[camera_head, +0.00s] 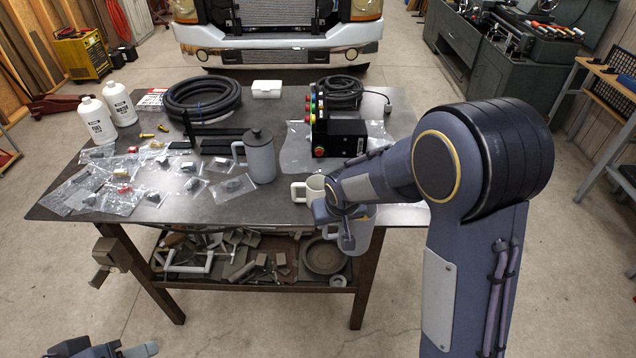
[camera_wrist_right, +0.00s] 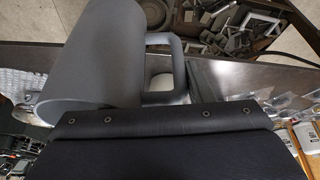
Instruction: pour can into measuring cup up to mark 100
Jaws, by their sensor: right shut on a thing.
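In the head view, my right gripper (camera_head: 343,211) is at the table's front edge, shut on a grey vessel with a handle, apparently the can (camera_head: 358,240). The can is partly hidden by the gripper and hangs in front of the edge. In the right wrist view the can (camera_wrist_right: 100,55) is large and close, its handle to the right; its contents do not show. A cream cup with a handle (camera_head: 312,190) stands just behind the gripper, partly hidden; it may be the measuring cup, and no marks are readable. My left gripper (camera_head: 105,349) is partly cut off at the bottom left.
A grey lidded press (camera_head: 261,160) stands left of the cup. Several bagged parts (camera_head: 125,165) cover the table's left. A hose coil (camera_head: 200,98), black control box (camera_head: 340,137) and two white bottles (camera_head: 118,103) are farther back. A vise (camera_head: 108,258) juts from the left front.

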